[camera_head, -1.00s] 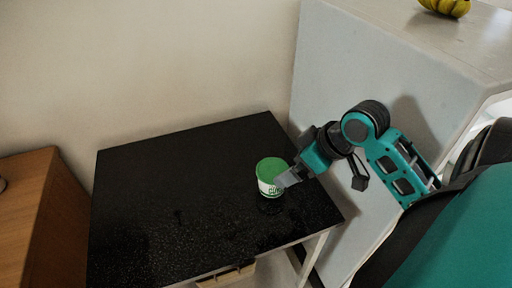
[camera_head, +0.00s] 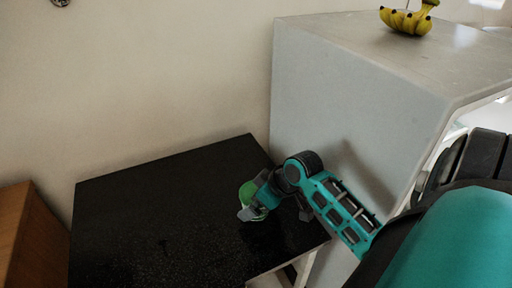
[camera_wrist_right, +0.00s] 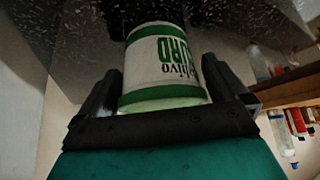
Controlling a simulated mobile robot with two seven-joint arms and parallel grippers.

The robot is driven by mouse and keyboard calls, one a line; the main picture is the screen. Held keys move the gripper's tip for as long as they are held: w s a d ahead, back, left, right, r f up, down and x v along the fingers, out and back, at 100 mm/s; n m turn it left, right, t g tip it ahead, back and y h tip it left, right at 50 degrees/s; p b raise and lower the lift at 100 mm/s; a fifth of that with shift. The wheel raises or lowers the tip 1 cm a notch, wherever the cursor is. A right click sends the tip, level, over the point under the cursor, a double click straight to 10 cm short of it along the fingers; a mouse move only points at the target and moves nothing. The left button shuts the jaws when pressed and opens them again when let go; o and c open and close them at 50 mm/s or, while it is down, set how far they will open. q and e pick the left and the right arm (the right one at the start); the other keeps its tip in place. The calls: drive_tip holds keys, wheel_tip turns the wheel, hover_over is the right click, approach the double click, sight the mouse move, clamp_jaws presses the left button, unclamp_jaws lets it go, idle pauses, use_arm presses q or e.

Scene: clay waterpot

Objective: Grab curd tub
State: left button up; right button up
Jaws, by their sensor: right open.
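The curd tub (camera_wrist_right: 160,68) is white with green bands and lettering, and it fills the middle of the right wrist view. In the head view its green lid (camera_head: 247,191) shows partly behind my right gripper (camera_head: 254,211); the rest is hidden. The tub stands on the black table (camera_head: 140,215). In the right wrist view my right gripper (camera_wrist_right: 172,92) is open, with one finger on each side of the tub. I cannot tell whether the fingers touch it. My left gripper is in neither view.
A tall grey-white counter (camera_head: 340,90) stands right of the table, with bananas (camera_head: 406,21) on top. A brown wooden cabinet (camera_head: 22,240) is at the left. The left part of the black table is clear. Shelves with several items (camera_wrist_right: 290,110) show at the wrist view's right.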

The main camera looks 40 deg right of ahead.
drive_tip(key=shift+w+f, duration=0.2)
drive_tip(key=shift+f, duration=0.05)
drive_tip(key=shift+c, duration=0.3)
drive_tip(key=c, duration=0.9)
drive_tip(key=shift+r, duration=0.15)
drive_tip(key=shift+c, duration=0.2)
